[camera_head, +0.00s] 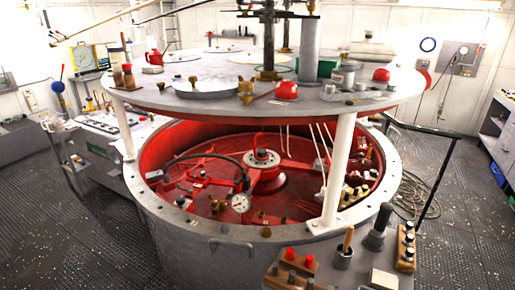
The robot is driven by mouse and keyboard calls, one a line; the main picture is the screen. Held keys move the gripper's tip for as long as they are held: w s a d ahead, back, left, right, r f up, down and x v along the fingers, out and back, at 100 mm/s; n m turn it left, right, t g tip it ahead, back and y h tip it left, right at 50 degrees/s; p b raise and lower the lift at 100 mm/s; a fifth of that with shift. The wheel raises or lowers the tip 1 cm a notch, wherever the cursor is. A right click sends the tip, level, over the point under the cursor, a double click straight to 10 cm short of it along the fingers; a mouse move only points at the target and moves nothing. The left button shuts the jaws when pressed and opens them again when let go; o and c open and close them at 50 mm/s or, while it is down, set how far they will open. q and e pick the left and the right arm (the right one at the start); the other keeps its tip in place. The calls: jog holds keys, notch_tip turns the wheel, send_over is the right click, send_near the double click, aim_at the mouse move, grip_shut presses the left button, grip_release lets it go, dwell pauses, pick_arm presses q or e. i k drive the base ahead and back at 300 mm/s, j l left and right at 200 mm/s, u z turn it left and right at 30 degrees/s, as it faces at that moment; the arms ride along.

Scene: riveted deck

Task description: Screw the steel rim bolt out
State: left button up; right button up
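A large round steel tub with a red interior stands in the middle, and its flat grey rim (165,212) runs around the opening. Small dark round bolt heads or holes sit along this rim, one at the left front (181,201) and one at the front (224,229). They are too small to tell which is the steel rim bolt, or whether any stands out of its hole. A brass fitting (266,232) shows near the front inner edge. Neither of my grippers shows in the head view.
A round grey upper plate (215,105) on white posts (338,170) covers much of the tub and carries loose fittings. A pressure gauge (240,203) sits inside the front edge. A tool stand (343,258) stands at front right. The riveted floor (75,240) is clear at left.

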aim_at(224, 227)
jog(key=i+j+z, duration=0.1)
jog(key=z, duration=0.75)
jog(key=j+z, duration=0.3)
jog(key=j, duration=0.25)
jog(key=j+z, duration=0.3)
jog(key=j, duration=0.2)
jog(key=j+z, duration=0.15)
jog(key=j, duration=0.95)
jog(key=k, duration=0.1)
